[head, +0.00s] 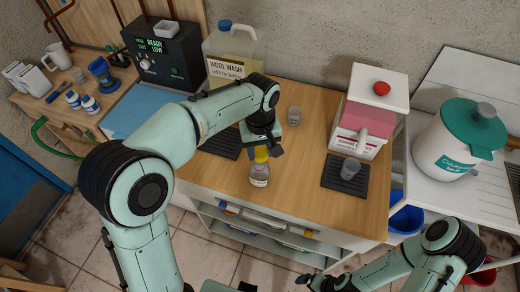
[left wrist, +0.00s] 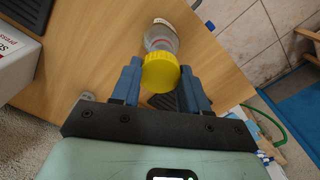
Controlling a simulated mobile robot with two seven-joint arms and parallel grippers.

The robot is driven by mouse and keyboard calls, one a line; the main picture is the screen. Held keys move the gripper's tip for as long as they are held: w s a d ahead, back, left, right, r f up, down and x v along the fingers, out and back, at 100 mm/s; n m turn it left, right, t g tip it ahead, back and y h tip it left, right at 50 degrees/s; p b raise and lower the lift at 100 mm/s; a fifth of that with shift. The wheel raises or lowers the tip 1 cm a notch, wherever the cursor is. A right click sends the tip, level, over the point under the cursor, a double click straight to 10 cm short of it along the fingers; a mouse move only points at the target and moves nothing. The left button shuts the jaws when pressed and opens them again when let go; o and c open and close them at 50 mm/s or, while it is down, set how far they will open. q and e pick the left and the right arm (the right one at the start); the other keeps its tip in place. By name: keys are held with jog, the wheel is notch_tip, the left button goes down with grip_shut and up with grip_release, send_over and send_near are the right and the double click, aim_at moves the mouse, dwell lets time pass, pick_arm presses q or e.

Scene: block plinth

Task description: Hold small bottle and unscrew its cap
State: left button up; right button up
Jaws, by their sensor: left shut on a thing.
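The small bottle (head: 259,175) is clear with a white label and stands near the counter's front edge. Its yellow cap (head: 261,153) is on top. My left gripper (head: 262,148) is shut on the cap from above. In the left wrist view the yellow cap (left wrist: 160,72) sits between the blue fingers of the left gripper (left wrist: 160,84), with the bottle (left wrist: 162,38) beyond it. Whether the cap is still threaded on cannot be told. My right gripper (head: 316,281) is low at the bottom edge, away from the bottle; its jaws are unclear.
A glass (head: 294,116) stands behind the bottle. A wool wash jug (head: 232,52) stands at the back. The counter (head: 309,198) right of the bottle is clear.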

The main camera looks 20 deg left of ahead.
pick_arm(q)
jog(key=shift+s+d+f, duration=0.2)
jog(key=shift+d+f, duration=0.1)
jog(key=shift+d, duration=0.25)
jog(key=d+f+b, duration=0.1)
jog(key=d+f, duration=0.1)
jog(key=d, duration=0.1)
jog(key=b, duration=0.4)
send_over(303, 194)
notch_tip(303, 194, down, 8)
jog(key=shift+s+f, duration=0.1)
jog(key=shift+f+b, duration=0.75)
jog(key=shift+f, duration=0.8)
pick_arm(e)
jog(key=s+f, duration=0.4)
jog(key=f, duration=0.3)
jog(key=shift+s+f, duration=0.35)
jog(key=shift+f, duration=0.05)
pick_arm(q)
jog(key=shift+f, duration=0.2)
pick_arm(e)
jog(key=shift+f, duration=0.1)
pick_arm(q)
jog(key=o, duration=1.2)
jog(key=shift+o, duration=0.2)
jog(key=shift+r, duration=0.15)
